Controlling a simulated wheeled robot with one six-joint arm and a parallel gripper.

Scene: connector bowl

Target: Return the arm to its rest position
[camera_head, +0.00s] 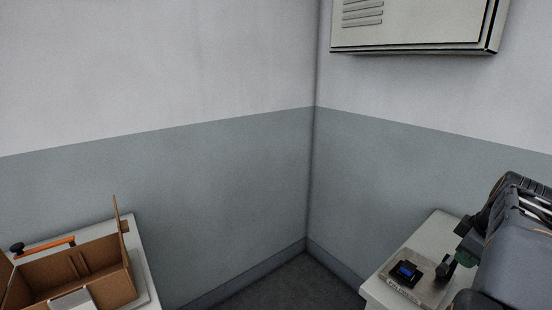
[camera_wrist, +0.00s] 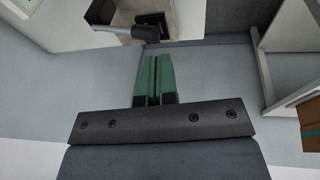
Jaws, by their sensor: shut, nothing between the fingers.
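My arm (camera_head: 515,240) enters the head view from the right edge, above the white table on the right. My gripper's green fingers (camera_head: 466,258) show small and partly hidden there, beside the table's metal plate. In the wrist view my gripper (camera_wrist: 154,60) is seen clearly. Its two green fingers are together, with only a thin dark line between them and nothing held.
The white table (camera_head: 433,232) carries a metal plate (camera_head: 420,292) with a black and blue connector part (camera_head: 406,271). An open cardboard box (camera_head: 110,270) and an orange-handled tool (camera_head: 50,246) sit at left. A wall cabinet (camera_head: 420,25) hangs above. Floor between tables is clear.

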